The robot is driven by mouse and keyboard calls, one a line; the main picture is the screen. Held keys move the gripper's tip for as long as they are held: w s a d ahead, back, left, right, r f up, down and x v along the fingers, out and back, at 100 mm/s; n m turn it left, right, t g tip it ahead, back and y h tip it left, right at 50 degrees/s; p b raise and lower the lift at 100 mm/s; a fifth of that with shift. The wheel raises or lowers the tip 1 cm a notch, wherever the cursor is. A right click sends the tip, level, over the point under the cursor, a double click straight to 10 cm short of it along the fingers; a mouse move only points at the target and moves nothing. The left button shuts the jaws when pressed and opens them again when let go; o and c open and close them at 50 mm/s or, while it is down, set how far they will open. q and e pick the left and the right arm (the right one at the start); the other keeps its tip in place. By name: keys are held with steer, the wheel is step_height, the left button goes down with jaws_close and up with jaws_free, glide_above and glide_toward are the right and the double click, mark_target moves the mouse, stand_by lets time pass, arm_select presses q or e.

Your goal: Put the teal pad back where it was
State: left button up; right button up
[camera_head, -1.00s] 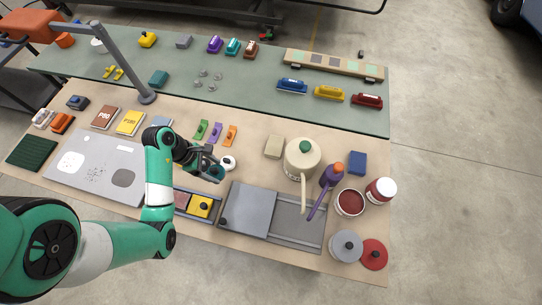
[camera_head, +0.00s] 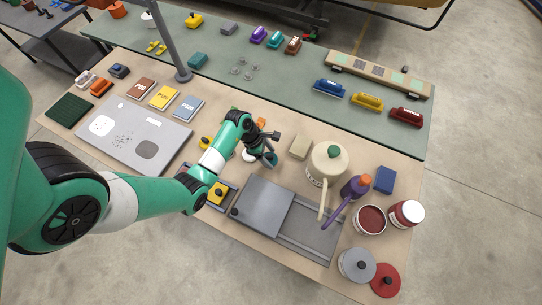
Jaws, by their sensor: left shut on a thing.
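My left gripper (camera_head: 267,150) is over the wooden bench, left of the cream jug. It is shut on a small dark teal piece (camera_head: 271,160), which looks like the teal pad; the fingers partly hide it. A white round piece (camera_head: 249,157) is just left of it, partly covered by the gripper. A separate teal block (camera_head: 197,61) lies on the green mat, and a teal object (camera_head: 274,41) stands between a purple and a brown one at the back. My right gripper is not in view.
A grey sliding plate (camera_head: 263,206) is in front, beside a tray with a yellow knobbed piece (camera_head: 217,194). A beige block (camera_head: 300,147) is close by. A grey post (camera_head: 171,45) rises at the back left.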

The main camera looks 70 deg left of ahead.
mark_target(271, 160)
arm_select(q)
steer(key=shift+w+f, duration=0.2)
steer(key=shift+f, duration=0.1)
steer(key=shift+w+f+b, duration=0.15)
steer(key=shift+f+b, duration=0.5)
steer(key=shift+f, duration=0.9)
steer(key=shift+f, duration=0.2)
steer(key=o, duration=1.2)
steer(key=p+v, duration=0.4)
steer(key=v, duration=0.8)
steer(key=shift+r, duration=0.2)
